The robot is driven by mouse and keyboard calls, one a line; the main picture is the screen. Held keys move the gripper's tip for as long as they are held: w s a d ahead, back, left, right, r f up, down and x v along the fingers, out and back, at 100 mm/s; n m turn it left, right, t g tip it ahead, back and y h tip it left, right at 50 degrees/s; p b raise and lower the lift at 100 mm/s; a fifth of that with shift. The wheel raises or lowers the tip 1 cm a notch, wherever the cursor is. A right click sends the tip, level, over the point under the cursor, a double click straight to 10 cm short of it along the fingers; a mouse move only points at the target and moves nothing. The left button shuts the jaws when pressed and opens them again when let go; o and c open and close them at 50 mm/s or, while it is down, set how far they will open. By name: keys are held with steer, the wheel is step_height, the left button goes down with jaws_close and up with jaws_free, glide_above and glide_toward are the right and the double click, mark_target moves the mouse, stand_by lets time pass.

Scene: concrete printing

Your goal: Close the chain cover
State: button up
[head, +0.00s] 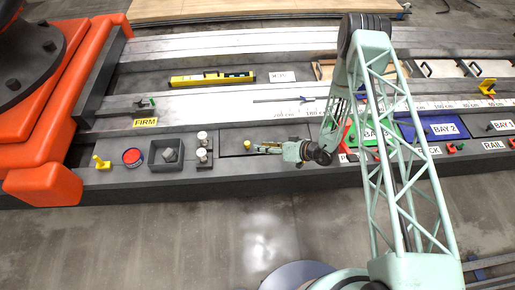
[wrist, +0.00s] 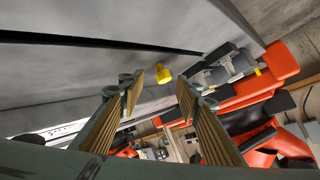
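A small yellow knob (head: 247,144) stands on a dark grey panel (head: 232,135) set in the front ledge, which looks like the chain cover. In the wrist view the knob (wrist: 163,72) rises from a flat grey surface (wrist: 90,75) crossed by a dark line. My gripper (head: 262,149) is just right of the knob in the head view, low over the panel and pointing left. In the wrist view its ribbed fingers (wrist: 160,84) are apart, with nothing between them; the knob shows beyond the tips. I cannot tell how far open the cover is.
A yellow level (head: 212,78) lies behind.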

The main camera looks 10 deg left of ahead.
steer(key=shift+w+r+v, duration=0.1)
steer(key=shift+v, duration=0.7)
steer(key=shift+w+r+v, duration=0.1)
steer(key=shift+v, duration=0.7)
steer(key=shift+r, duration=0.1)
